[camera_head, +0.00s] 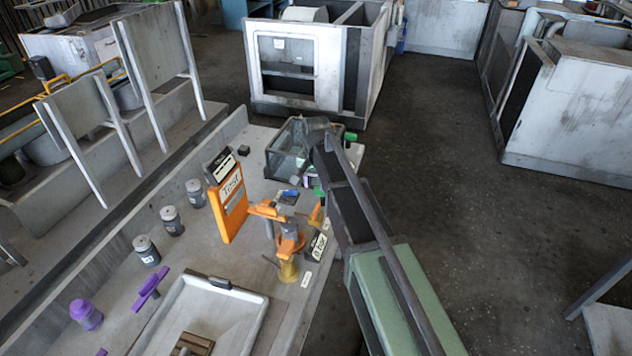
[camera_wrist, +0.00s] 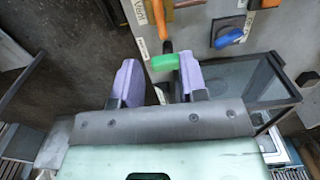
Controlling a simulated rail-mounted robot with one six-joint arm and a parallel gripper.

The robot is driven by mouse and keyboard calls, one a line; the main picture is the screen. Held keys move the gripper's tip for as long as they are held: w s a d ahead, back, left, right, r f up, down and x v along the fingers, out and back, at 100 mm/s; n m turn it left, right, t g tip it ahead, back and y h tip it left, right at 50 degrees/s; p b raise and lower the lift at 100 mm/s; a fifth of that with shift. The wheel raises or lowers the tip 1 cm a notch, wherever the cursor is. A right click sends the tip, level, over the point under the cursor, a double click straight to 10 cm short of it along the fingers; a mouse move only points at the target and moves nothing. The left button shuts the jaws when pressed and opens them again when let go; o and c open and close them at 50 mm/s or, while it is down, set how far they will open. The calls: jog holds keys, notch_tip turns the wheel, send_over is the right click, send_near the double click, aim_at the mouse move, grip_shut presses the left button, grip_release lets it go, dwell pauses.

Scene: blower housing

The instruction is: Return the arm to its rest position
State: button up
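My gripper (camera_wrist: 158,78) shows in the wrist view with two purple fingers set wide apart. A green handle (camera_wrist: 157,62) appears in the gap between the fingertips. It looks close to the right finger, but I cannot tell whether it touches. Neither finger is closed on it. In the head view my arm (camera_head: 350,210) reaches up from the lower right along the bench's right edge, bent at its upper end.
A clear-walled box (camera_head: 286,150) stands beside my arm; it is at the right in the wrist view (camera_wrist: 262,85). A blue handle (camera_wrist: 229,38) is close by. An orange fixture (camera_head: 289,243) and orange "Test" board (camera_head: 231,205) stand left. Open floor (camera_head: 450,150) lies right.

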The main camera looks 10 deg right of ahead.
jog(key=shift+f, duration=0.15)
jog(key=s+d+n, duration=0.2)
jog(key=s+n, duration=0.1)
jog(key=s, duration=0.9)
jog(key=s+d+n, duration=0.2)
jog(key=s, duration=1)
jog(key=shift+n, duration=0.4)
